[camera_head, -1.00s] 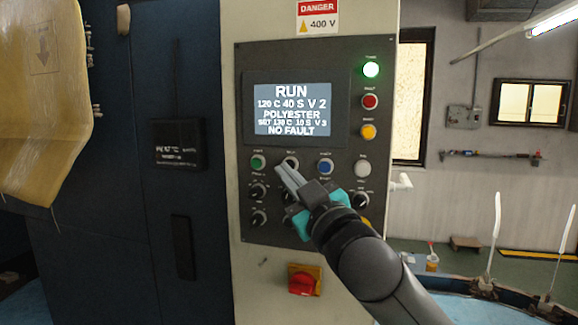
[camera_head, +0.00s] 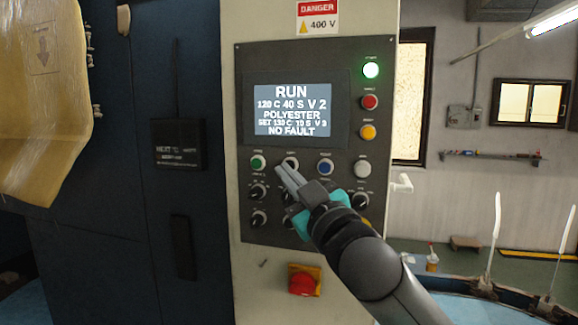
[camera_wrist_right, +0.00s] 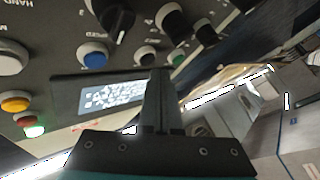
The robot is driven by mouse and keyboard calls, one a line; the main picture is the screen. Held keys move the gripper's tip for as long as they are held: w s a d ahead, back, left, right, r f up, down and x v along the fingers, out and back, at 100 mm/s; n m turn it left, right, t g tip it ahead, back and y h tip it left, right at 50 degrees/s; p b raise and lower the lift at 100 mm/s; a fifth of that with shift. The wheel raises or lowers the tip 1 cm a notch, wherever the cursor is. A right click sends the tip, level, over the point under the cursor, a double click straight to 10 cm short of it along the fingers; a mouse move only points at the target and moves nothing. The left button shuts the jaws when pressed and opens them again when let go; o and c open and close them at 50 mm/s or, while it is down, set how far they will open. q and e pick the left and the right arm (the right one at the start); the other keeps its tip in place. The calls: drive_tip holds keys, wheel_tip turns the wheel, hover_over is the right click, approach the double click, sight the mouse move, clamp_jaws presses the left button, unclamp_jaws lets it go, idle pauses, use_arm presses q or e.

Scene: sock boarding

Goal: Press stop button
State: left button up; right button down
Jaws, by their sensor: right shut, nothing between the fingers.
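The control panel (camera_head: 245,210) carries a row of push buttons under its screen (camera_head: 292,108), which reads RUN and NO FAULT. In that row are a green button (camera_head: 258,162), a pale-rimmed button (camera_head: 291,161) partly behind my fingertips, a blue button (camera_head: 326,166) and a white button (camera_head: 362,168). The labels are too small to read, so I cannot tell which is stop. My right gripper (camera_head: 282,172) is shut and empty, its tips at the pale-rimmed button's lower left; contact cannot be told. In the wrist view its fingers (camera_wrist_right: 160,75) overlap the screen's edge.
A lit green lamp (camera_head: 371,69), a red one (camera_head: 370,101) and an amber one (camera_head: 368,131) stand right of the screen. Black rotary knobs (camera_head: 258,191) sit below the buttons. A red switch on a yellow plate (camera_head: 303,283) is lower down.

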drive_tip(key=shift+w+d, duration=0.1)
drive_tip(key=shift+w, duration=0.25)
drive_tip(key=shift+w+d+p, duration=0.15)
drive_tip(key=shift+w+p, duration=0.15)
drive_tip(key=shift+w, duration=0.1)
idle(0.6)
drive_tip(key=shift+s, duration=0.15)
drive_tip(key=shift+s+a, duration=0.25)
drive_tip(key=shift+s, duration=0.4)
drive_tip(key=s, duration=0.1)
drive_tip(key=s+a+p, duration=0.1)
drive_tip(key=s, duration=0.2)
drive_tip(key=shift+s+a, duration=0.3)
drive_tip(key=shift+s, duration=0.1)
drive_tip(key=shift+f, duration=0.1)
idle(0.6)
